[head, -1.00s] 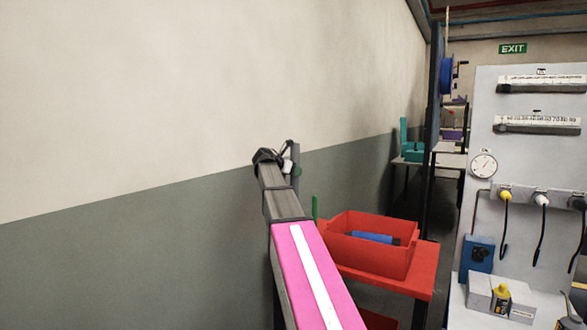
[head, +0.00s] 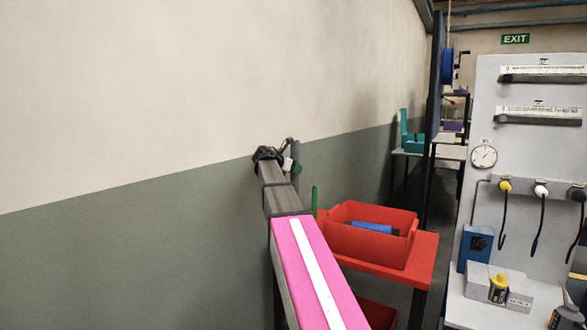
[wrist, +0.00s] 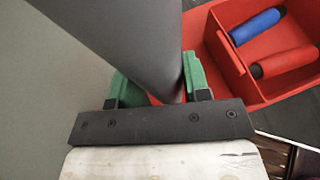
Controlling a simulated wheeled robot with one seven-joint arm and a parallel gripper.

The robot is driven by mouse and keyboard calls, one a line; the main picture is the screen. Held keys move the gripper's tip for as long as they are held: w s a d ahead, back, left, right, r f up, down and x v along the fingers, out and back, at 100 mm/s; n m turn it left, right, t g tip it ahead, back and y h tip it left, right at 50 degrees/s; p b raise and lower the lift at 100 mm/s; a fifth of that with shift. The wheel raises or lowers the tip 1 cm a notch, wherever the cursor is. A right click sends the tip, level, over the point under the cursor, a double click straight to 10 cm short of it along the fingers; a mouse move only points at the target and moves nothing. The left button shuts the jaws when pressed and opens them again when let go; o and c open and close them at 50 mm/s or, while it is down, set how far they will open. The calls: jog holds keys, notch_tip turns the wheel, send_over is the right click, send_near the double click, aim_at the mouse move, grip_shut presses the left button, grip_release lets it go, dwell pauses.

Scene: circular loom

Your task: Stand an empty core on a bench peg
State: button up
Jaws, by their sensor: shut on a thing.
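My gripper (wrist: 160,86) has green fingers shut on a plain grey tube (wrist: 135,45), which looks like an empty core. The tube runs from the fingers out past the top of the wrist view, and its far end is out of frame. In the head view my gripper (head: 284,166) is at the end of my outstretched arm, and the tube (head: 295,156) stands roughly upright there. A thin green upright post (head: 314,201) shows at the left edge of a red bench (head: 422,262); I cannot tell if it is a peg. The tube is apart from it in the picture.
A red bin (head: 375,246) on the bench holds a blue roll (head: 372,228); the wrist view also shows a red roll (wrist: 288,61) in it. A grey-green wall (head: 150,240) runs along the left. A tool panel (head: 520,150) stands at right.

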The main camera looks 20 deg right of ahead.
aim_at(291, 181)
jog(key=shift+f, duration=0.6)
dwell(0.3)
jog(key=shift+f, duration=2.55)
jog(key=shift+f, duration=2.45)
jog(key=shift+f, duration=2.7)
jog(key=o, duration=1.1)
